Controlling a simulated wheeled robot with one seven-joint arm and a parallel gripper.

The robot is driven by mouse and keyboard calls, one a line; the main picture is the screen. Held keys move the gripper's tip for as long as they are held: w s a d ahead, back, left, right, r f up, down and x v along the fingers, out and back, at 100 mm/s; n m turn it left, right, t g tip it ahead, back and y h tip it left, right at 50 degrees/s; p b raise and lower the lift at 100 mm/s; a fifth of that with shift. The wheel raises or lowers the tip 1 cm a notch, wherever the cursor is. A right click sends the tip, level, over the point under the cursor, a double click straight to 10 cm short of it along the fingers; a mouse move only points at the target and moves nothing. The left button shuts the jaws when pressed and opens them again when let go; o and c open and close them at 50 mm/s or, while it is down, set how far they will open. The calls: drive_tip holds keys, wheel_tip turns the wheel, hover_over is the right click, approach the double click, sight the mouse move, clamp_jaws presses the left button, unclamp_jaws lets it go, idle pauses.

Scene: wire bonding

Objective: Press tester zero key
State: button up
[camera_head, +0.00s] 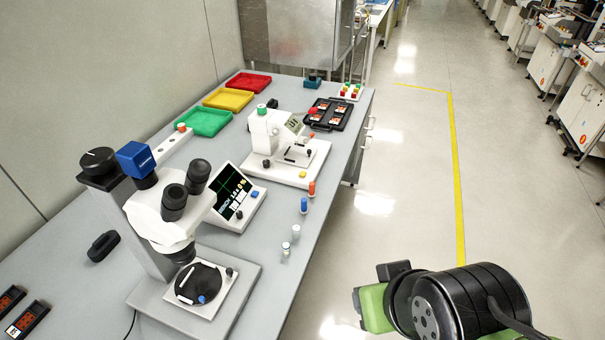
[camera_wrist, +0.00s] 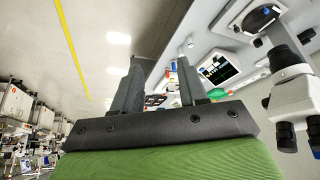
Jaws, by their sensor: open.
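A white bench instrument (camera_head: 262,128) with a small tilted display stands mid-table in the head view; I take it as the tester. A yellow key (camera_head: 303,174) sits on the front of its base. No label on the key is readable, so I cannot tell if it is the zero key. My gripper (camera_wrist: 160,88) shows in the wrist view with two dark fingers apart and nothing between them. It is off the table's right side, clear of the instrument. In the wrist view the fingers partly hide the table's contents.
A microscope (camera_head: 163,215) stands at the near left. A screen console (camera_head: 236,197) with a blue key (camera_head: 255,193) sits between it and the instrument. Small bottles (camera_head: 304,205) stand near the table's right edge. Trays (camera_head: 205,122) lie behind. The aisle floor (camera_head: 400,180) is clear.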

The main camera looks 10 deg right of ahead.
drive_tip(key=shift+s+a+r, duration=0.1)
drive_tip(key=shift+s, duration=0.3)
drive_tip(key=shift+c, duration=0.6)
clamp_jaws()
idle(0.8)
